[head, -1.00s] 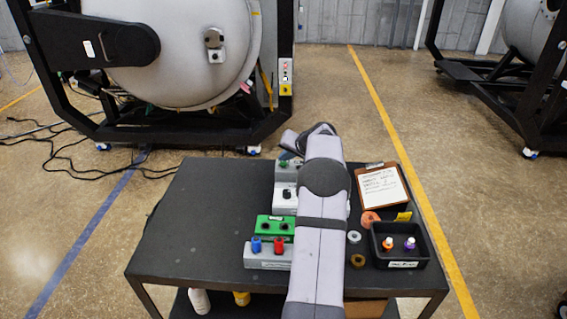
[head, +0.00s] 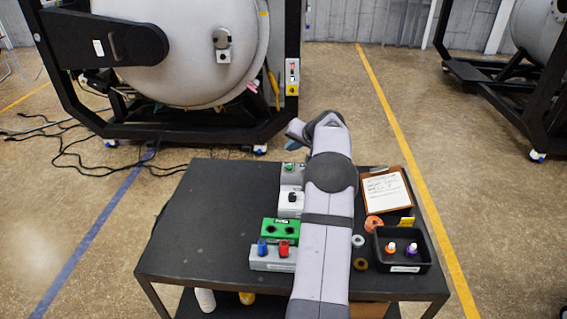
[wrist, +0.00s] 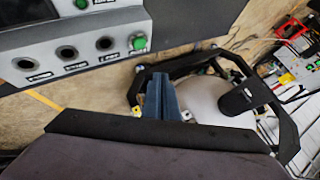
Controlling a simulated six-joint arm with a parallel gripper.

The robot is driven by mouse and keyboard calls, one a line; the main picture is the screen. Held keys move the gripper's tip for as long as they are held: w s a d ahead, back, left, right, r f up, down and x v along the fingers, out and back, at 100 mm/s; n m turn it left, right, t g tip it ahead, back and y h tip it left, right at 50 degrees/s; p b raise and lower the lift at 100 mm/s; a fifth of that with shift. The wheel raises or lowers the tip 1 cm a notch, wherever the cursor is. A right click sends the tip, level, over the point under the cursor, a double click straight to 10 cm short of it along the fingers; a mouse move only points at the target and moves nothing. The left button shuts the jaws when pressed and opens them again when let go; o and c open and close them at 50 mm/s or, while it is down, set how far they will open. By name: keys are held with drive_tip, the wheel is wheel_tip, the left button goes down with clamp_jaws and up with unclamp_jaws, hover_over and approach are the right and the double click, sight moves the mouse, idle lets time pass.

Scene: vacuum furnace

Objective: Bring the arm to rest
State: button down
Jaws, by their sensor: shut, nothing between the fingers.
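My arm reaches forward over the dark cart (head: 215,205), its wrist bent to the left near the cart's far edge. My gripper (head: 291,143) shows small and partly hidden behind the wrist in the head view. In the wrist view the blue-grey fingers of my gripper (wrist: 160,95) are together with nothing between them. They point out over the floor toward the furnace and touch nothing that I can see. A grey panel (wrist: 75,40) with round sockets and a green button (wrist: 138,43) is at the upper left of the wrist view.
A green two-hole block (head: 279,231), a grey block (head: 267,261) with blue and red pegs, and a white block (head: 287,203) stand left of my arm. A black tray (head: 402,265) and a clipboard (head: 385,190) lie right. The furnace (head: 180,60) stands beyond. The cart's left half is clear.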

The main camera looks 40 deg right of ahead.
drive_tip(key=s+a+f+n+g+y, duration=0.1)
drive_tip(key=s+a+f+n+g, duration=0.2)
drive_tip(key=a, duration=1.3)
drive_tip(key=s+a+n+g+y, duration=0.2)
drive_tip(key=s+a, duration=0.2)
drive_tip(key=a, duration=1.1)
drive_tip(key=s+a+f+n+g, duration=0.1)
drive_tip(key=s+a, duration=0.3)
drive_tip(key=s, duration=0.4)
drive_tip(key=s+a+f+n+g+h, duration=0.1)
drive_tip(key=s+a+f+n, duration=0.2)
drive_tip(key=s+a, duration=0.2)
drive_tip(key=s+a+f+n+g+b, duration=0.1)
drive_tip(key=s+a, duration=0.3)
drive_tip(key=s, duration=0.7)
drive_tip(key=shift+s+a+f+n+g+h, duration=0.3)
drive_tip(key=shift+a+f+n+g, duration=0.1)
drive_tip(key=shift+f+g, duration=0.1)
